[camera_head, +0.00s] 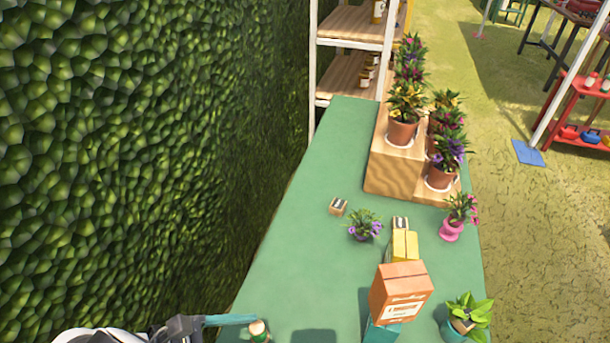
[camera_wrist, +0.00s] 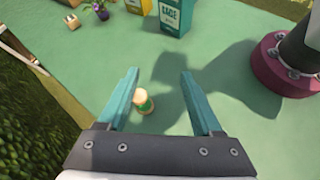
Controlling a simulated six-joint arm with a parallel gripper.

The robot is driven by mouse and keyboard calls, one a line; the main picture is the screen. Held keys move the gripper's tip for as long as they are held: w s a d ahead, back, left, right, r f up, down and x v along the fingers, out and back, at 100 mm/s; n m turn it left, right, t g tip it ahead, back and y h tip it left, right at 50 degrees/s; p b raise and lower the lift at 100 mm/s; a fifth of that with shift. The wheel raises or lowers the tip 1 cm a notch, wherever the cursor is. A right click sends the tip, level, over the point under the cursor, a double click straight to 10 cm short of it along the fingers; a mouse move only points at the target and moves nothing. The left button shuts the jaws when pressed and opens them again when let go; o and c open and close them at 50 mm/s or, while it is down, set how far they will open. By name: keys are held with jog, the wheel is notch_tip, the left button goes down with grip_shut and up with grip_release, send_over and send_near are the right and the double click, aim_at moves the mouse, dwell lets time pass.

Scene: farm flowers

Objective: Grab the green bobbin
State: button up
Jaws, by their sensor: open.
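The green bobbin (camera_wrist: 144,102) has a pale wooden top and a green band and stands upright on the green table (camera_wrist: 130,50). In the head view the bobbin (camera_head: 258,331) is at the bottom edge, partly cut off, by the tip of a teal finger. My gripper (camera_wrist: 161,72) has two teal fingers spread apart with nothing held. In the wrist view the bobbin appears between the fingers, closer to the left one. I cannot tell whether they touch. In the head view my gripper (camera_head: 230,320) reaches in from the lower left.
Boxes, one orange (camera_head: 400,292), stand to the right. A leafy pot (camera_head: 466,318) is at the lower right. A purple-flowered plant (camera_head: 365,225) and small wooden crate (camera_head: 338,206) are farther back. A dark red round base (camera_wrist: 284,67) is at the wrist view's right. A hedge (camera_head: 150,150) borders the left.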

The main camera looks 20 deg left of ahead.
aim_at(270, 328)
jog(key=s+a+f+n+t+y, duration=0.1)
jog(key=s+a+f+n+t, duration=0.1)
jog(key=n, duration=0.1)
jog(key=s+a+f+n+t+y, duration=0.1)
jog(key=s+a+f+n+t, duration=0.1)
jog(key=a+f+n, duration=0.1)
jog(key=shift+s+a+f, duration=0.1)
jog(key=shift+s+a, duration=0.25)
jog(key=shift+s, duration=0.05)
jog(key=x, duration=1.5)
jog(key=shift+w+a, duration=0.25)
jog(key=shift+a, duration=0.15)
grip_shut()
